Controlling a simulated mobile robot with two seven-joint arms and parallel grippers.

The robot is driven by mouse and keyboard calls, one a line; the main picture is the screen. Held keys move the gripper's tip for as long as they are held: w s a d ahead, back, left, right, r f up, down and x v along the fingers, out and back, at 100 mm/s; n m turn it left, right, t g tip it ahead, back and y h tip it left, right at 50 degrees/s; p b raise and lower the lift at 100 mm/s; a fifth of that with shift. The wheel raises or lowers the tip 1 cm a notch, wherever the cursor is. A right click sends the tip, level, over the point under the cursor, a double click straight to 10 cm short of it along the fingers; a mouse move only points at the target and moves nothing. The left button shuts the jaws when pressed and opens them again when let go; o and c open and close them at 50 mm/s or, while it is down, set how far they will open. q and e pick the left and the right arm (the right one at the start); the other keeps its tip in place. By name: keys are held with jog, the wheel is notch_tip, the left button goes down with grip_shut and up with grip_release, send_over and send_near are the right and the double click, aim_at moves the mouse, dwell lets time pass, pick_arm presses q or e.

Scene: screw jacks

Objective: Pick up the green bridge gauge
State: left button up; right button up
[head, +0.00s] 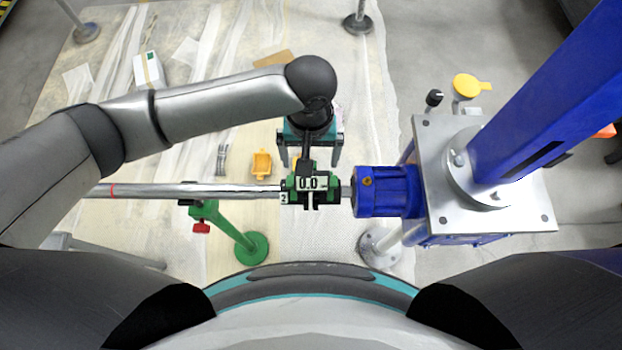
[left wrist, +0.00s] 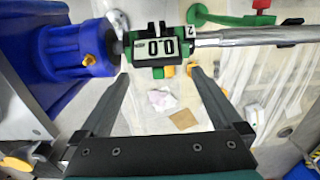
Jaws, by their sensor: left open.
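The green bridge gauge (head: 312,184) sits across the joint between the silver shaft (head: 180,190) and the blue motor (head: 388,192). Its display reads 0.0. In the left wrist view the gauge (left wrist: 155,48) shows at the top centre. My left gripper (head: 309,163) is open and empty, just beyond the gauge in the head view. In the left wrist view its two fingers (left wrist: 158,76) point toward the gauge, with their tips near its lower edge, one toward each side. I cannot tell whether they touch it. My right gripper is in neither view.
A green screw jack (head: 225,228) with a red knob stands under the shaft. A blue column with a grey plate (head: 432,150) rises right of the motor.

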aim_at(312, 180)
pick_arm(q)
jog(key=f, duration=0.2)
jog(key=s+f, duration=0.1)
jog(key=f, duration=0.1)
jog(key=shift+s+d+f, duration=0.1)
jog(key=shift+s, duration=0.05)
jog(key=shift+f, duration=0.6)
jog(key=shift+r, duration=0.15)
grip_shut()
